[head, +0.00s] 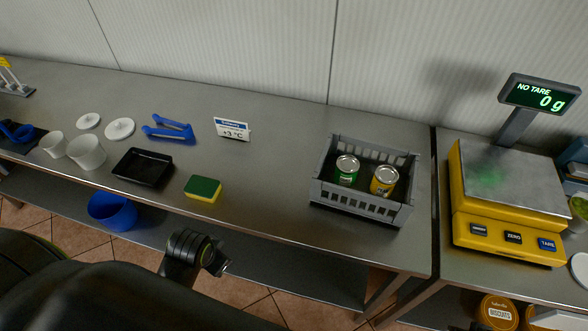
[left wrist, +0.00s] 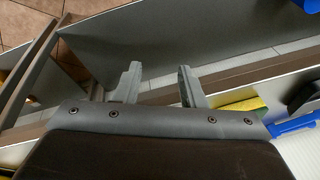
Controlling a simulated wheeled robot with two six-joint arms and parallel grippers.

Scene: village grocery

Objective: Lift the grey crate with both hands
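The grey crate (head: 360,205) stands upright on the steel counter, right of the middle in the head view. It has slatted walls and holds a green can (head: 346,170) and a yellow can (head: 384,180). My left gripper (head: 222,267) is in front of the counter edge, low and well to the left of the crate, touching nothing that I can see. In the left wrist view its two grey fingers (left wrist: 160,78) stand apart with nothing between them. The crate cannot be made out in that view. My right gripper is in neither view.
Counter between sponge and crate is clear.

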